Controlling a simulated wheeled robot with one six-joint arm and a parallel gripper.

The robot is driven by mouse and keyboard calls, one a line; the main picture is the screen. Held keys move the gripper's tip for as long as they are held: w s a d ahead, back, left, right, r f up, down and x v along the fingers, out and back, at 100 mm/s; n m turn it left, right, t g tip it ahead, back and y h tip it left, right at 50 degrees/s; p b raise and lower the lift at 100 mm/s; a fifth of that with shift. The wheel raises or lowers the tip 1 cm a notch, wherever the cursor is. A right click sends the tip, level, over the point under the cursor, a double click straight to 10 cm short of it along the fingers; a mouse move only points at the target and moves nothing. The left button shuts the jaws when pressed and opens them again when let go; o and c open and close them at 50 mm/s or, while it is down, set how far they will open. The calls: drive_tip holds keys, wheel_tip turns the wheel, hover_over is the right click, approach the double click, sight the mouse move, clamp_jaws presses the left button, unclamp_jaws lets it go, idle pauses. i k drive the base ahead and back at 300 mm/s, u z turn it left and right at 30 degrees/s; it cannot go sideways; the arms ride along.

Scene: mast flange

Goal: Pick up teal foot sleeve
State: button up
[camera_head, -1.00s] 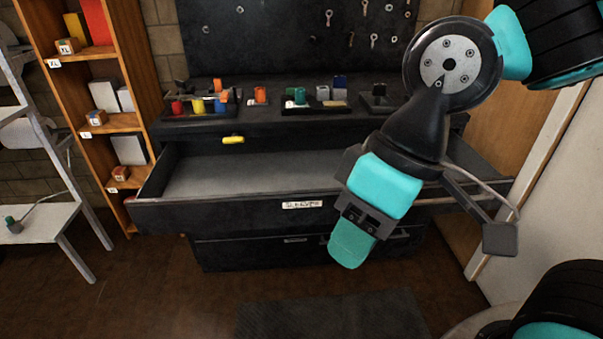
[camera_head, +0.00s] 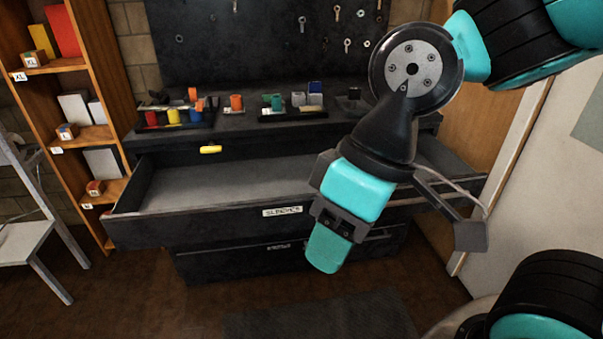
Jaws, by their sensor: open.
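A small teal-green sleeve-like piece (camera_head: 276,102) stands on the bench top, in a dark tray right of an orange piece; I cannot tell surely that it is the foot sleeve. My gripper (camera_head: 328,246) hangs in front of the open drawer (camera_head: 240,229), pointing down, well nearer to me than the bench pieces. It is seen side-on with teal finger pads, open, with nothing visible in it. The drawer bears a label reading like "SLEEVES"; its visible floor is bare, and my arm hides its right part.
A tray (camera_head: 180,125) of red, yellow and blue pieces stands on the bench (camera_head: 350,128). An orange-brown shelf (camera_head: 88,135) and grey step stand (camera_head: 30,240) are at left, a pale door (camera_head: 540,190) at right.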

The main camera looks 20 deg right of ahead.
sight(276, 109)
drive_tip(key=u, duration=0.15)
drive_tip(key=i, duration=1.4)
drive_tip(key=z, duration=0.6)
